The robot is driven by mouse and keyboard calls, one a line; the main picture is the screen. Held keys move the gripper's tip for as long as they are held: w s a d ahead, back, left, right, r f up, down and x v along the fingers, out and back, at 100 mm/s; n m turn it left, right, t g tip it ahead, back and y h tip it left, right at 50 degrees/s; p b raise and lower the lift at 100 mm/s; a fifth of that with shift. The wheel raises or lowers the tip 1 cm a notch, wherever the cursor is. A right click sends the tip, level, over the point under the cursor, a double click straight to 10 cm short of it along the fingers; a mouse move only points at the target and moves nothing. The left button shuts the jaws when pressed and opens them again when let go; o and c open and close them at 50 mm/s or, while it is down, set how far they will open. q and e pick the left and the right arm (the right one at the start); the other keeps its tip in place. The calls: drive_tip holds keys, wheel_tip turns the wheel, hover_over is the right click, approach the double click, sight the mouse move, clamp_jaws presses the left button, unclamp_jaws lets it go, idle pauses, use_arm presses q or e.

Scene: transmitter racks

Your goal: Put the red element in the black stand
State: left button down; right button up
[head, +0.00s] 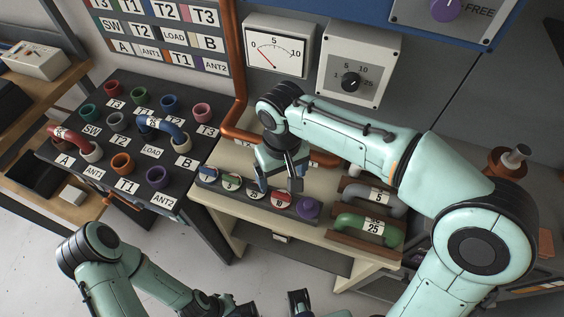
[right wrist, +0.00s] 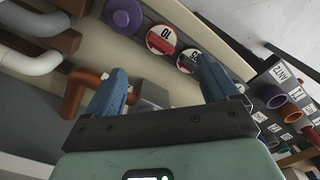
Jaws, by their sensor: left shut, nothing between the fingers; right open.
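A black stand (head: 213,182) on the cream table holds a row of small round elements. A red element (head: 281,198) shows near its right end, beside a purple knob (head: 307,207). In the right wrist view a red disc marked 10 (right wrist: 162,39) lies beside the purple knob (right wrist: 122,21), with another red-marked disc (right wrist: 188,61) on its other side. My right gripper (head: 278,184) is just above the row, open and empty; its blue fingers (right wrist: 162,85) are spread apart. My left gripper is low at the bottom edge of the head view, largely cut off, with nothing visible held.
A grey handle (head: 378,197) and a green handle (head: 366,230) sit in wooden cradles to the right. A copper pipe (head: 242,133) runs behind the right gripper. The patch panel (head: 100,140) with coloured sockets stands left. Meters (head: 279,46) hang behind.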

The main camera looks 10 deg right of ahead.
drive_tip(key=shift+r, duration=1.65)
